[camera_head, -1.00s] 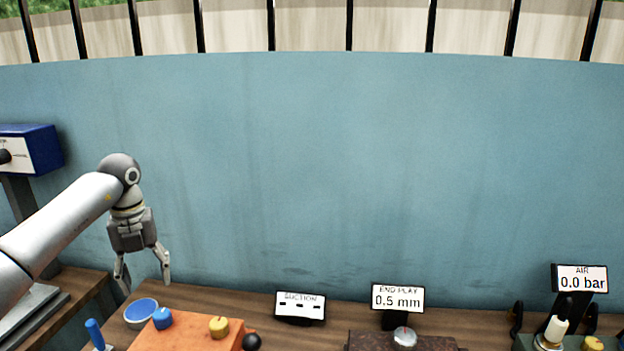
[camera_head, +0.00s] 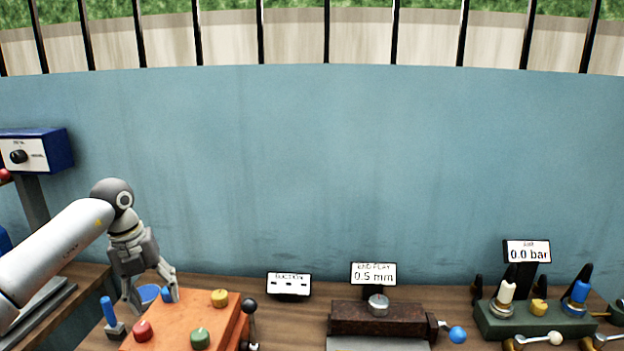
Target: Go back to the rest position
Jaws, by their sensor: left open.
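My left gripper (camera_head: 152,296) hangs from the arm at the left of the head view, fingers pointing down and apart, with nothing between them that I can make out. My right gripper is not in view.
The orange box (camera_head: 178,326) carries red, yellow and green knobs. A blue-handled tool (camera_head: 110,316) stands left of it. Suction (camera_head: 289,284) and end play (camera_head: 373,274) signs stand on the bench. A green valve block (camera_head: 530,325) is at the right.

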